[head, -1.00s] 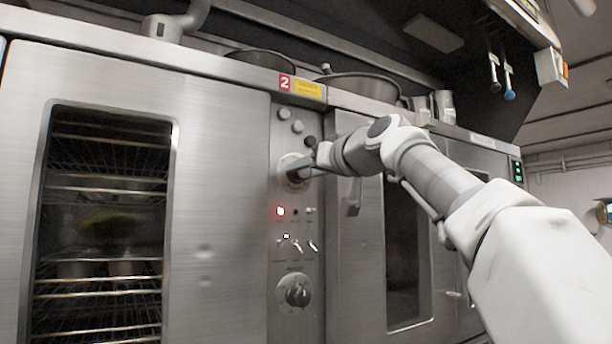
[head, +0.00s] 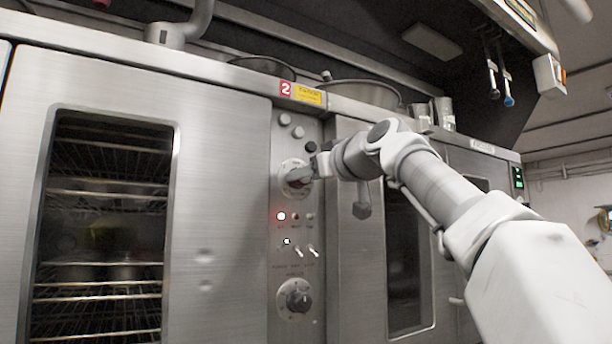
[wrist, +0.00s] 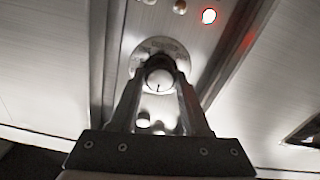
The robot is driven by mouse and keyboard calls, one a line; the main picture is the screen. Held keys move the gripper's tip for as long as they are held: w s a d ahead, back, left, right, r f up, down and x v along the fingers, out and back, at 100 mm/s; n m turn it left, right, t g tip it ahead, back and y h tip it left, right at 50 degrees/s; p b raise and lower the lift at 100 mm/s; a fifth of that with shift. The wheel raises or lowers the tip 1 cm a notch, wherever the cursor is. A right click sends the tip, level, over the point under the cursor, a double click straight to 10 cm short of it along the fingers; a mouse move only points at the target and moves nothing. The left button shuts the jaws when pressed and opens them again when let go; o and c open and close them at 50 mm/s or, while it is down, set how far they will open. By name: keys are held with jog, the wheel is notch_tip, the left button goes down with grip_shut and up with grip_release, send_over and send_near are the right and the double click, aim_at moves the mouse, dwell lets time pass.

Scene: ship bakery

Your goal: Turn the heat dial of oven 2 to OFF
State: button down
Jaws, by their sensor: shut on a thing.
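The oven 2 control panel (head: 285,229) stands between two oven doors, under a red "2" label (head: 285,88). Its upper dial (head: 288,184) has a pale round plate and is partly hidden by my gripper (head: 303,174). In the wrist view, the fingers of my gripper (wrist: 161,75) lie on both sides of the dial's round knob (wrist: 160,79), shut on it. A dark mark shows on the knob's face. The plate's markings are too blurred to read. A second, lower dial (head: 298,295) is untouched.
A lit red lamp (head: 281,216) and small switches (head: 298,251) sit between the dials. The left oven door (head: 222,190) has a window showing racks. Pans (head: 365,90) and metal cups (head: 443,113) stand on top. The right door (head: 355,270) is beside my arm.

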jog(key=shift+c, duration=1.8)
grip_release()
jog(key=b+v, duration=0.4)
jog(key=v, duration=1.3)
jog(key=shift+s+d, duration=0.1)
jog(key=shift+d, duration=0.05)
